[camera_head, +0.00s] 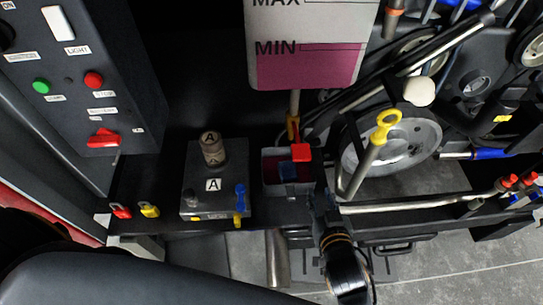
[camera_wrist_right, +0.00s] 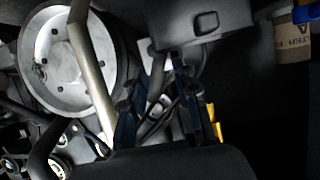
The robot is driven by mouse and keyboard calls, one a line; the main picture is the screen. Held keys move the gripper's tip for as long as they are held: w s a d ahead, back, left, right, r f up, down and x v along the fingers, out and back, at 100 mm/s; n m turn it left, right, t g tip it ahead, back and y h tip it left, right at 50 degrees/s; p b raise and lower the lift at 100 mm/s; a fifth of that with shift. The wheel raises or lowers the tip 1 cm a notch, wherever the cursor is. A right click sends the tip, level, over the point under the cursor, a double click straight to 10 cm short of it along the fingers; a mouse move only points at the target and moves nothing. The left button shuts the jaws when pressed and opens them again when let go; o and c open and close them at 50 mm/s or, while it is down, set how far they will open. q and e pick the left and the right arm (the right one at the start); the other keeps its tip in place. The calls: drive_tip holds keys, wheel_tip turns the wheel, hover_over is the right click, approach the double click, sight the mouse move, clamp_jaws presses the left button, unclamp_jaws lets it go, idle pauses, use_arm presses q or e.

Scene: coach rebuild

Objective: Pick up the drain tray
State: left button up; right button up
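The most likely drain tray is a small grey open box (camera_head: 270,178) on the dark shelf in the head view, with a red block and a blue block at it. No label marks it, so I cannot be sure. In the right wrist view a grey box (camera_wrist_right: 195,32) with a tab on its front, likely the same one, is ahead at the top. My right gripper (camera_head: 320,200) is just right of and in front of the box. In the wrist view its dark blue fingers (camera_wrist_right: 160,100) stand apart, with nothing clearly between them. My left gripper is not in view.
A grey block with a canister marked A (camera_head: 212,150) stands left of the box. A large wheel (camera_head: 400,140) and a yellow-ended rod (camera_head: 368,160) are close on the right.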

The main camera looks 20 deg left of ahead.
approach(313, 165)
drive_tip(key=w, duration=0.1)
drive_tip(key=w+f, duration=0.1)
drive_tip(key=w+a+f, duration=0.1)
drive_tip(key=shift+w+a+f, duration=0.1)
drive_tip(key=shift+w+a, duration=0.15)
drive_tip(key=shift+w+a+f, duration=0.2)
drive_tip(key=shift+w, duration=0.2)
drive_tip(key=shift+w+a+f+p, duration=0.1)
drive_tip(key=shift+w+p, duration=0.2)
drive_tip(key=shift+p, duration=0.05)
drive_tip(key=x, duration=0.4)
drive_tip(key=shift+w, duration=0.25)
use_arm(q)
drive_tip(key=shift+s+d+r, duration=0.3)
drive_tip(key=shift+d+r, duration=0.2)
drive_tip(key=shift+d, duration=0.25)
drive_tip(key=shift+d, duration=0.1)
